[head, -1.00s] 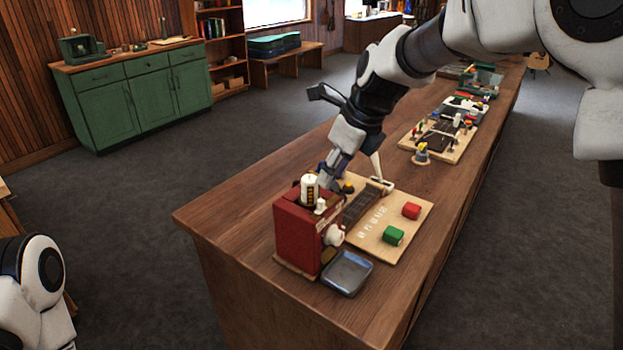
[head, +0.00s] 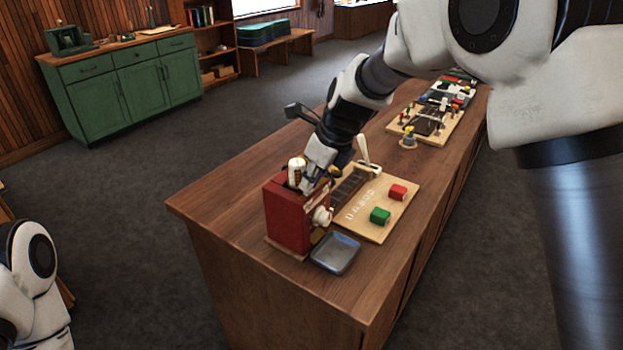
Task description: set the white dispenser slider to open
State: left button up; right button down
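The red dispenser box (head: 287,217) stands at the near left of the wooden bench, with a white cylinder (head: 296,171) on top. A round white knob (head: 322,215) sticks out of its right side. My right gripper (head: 309,184) is down at the dispenser's top right edge, beside the white cylinder. It covers the spot where a small white piece showed earlier, so I cannot make out the slider or its setting. The fingers are too small and hidden to tell whether they are open or touching. My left gripper is out of view; only part of that arm shows at lower left.
A grey tray (head: 336,252) lies in front of the dispenser. Beside it is a light board (head: 378,228) with a green block (head: 380,216), a red block (head: 397,192) and a white lever (head: 364,151). More boards stand farther along the bench (head: 226,204); its near left corner is clear.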

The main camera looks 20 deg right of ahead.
aim_at(320, 183)
jog(key=w+d+r+p, duration=0.1)
jog(key=p, duration=0.2)
jog(key=shift+w+d+f+p, duration=0.2)
jog(key=shift+w+d+p, duration=0.15)
jog(key=shift+d+p, duration=0.1)
jog(key=shift+w+d+f+p, duration=0.2)
jog(key=shift+w+d+p, duration=0.1)
jog(key=shift+d, duration=0.15)
jog(key=shift+a+f, duration=0.1)
jog(key=c, duration=1.4)
grip_release()
jog(key=shift+o, duration=1.1)
jog(key=shift+w, duration=0.1)
jog(key=shift+w+f, duration=0.2)
jog(key=shift+w, duration=0.05)
jog(key=v, duration=1.2)
jog(key=shift+w, duration=0.1)
